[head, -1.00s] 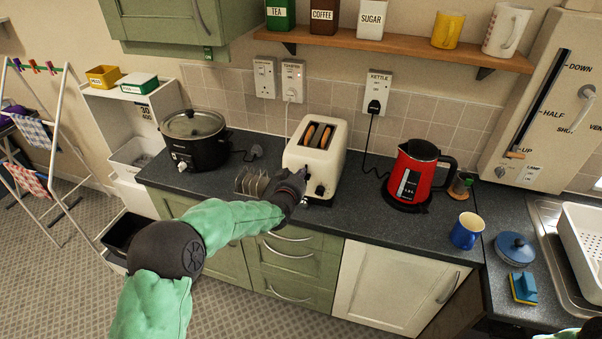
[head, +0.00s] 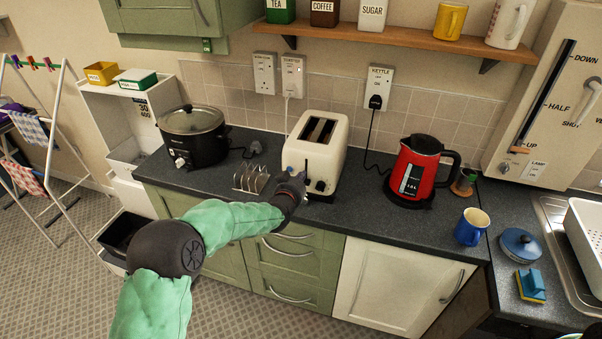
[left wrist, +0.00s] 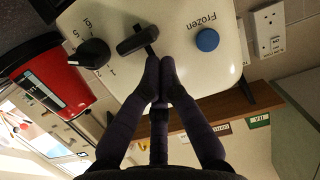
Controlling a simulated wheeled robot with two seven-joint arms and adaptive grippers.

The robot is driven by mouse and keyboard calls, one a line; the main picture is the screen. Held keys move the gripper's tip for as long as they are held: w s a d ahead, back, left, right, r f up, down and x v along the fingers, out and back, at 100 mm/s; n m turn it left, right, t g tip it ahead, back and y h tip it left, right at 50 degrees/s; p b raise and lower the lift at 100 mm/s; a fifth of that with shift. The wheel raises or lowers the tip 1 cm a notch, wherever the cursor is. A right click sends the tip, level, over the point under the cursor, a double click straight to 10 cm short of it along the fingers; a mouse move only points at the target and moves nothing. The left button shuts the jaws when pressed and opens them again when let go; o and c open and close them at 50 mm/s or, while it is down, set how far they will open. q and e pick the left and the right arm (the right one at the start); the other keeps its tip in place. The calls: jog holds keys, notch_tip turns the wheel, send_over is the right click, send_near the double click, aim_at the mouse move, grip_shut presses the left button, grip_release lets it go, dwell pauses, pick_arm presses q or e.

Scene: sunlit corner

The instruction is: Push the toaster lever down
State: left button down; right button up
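The cream toaster (head: 325,145) stands on the dark worktop, its two top slots dark with no bread showing above them. The left wrist view shows its front (left wrist: 205,75) upside down, with the black lever (left wrist: 137,40), a black dial (left wrist: 93,53) and a blue button (left wrist: 207,40) marked Frozen. My left gripper (left wrist: 160,64) is shut and empty, its fingertips together right at the lever, on its upper side; I cannot tell if they touch. In the head view my left gripper (head: 299,181) is at the toaster's front and hides part of it. My right gripper is out of view.
A wire toast rack (head: 250,178) and black slow cooker (head: 193,135) stand left of the toaster. A red kettle (head: 416,170) stands right, with a blue mug (head: 471,227) beyond. A shelf (head: 400,38) hangs above. The worktop between toaster and kettle is clear.

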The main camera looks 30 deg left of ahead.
pick_arm(q)
jog(key=r, duration=0.3)
jog(key=shift+s+d+r+p, duration=0.1)
jog(key=shift+s+r+p, duration=0.05)
jog(key=shift+s+p, duration=0.25)
jog(key=p+v, duration=0.1)
jog(key=v, duration=0.8)
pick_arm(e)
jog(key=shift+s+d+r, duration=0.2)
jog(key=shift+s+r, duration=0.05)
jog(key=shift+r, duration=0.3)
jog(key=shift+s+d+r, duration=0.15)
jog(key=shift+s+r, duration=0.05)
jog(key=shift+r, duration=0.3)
pick_arm(q)
jog(key=shift+s+d, duration=0.1)
jog(key=shift+s, duration=0.05)
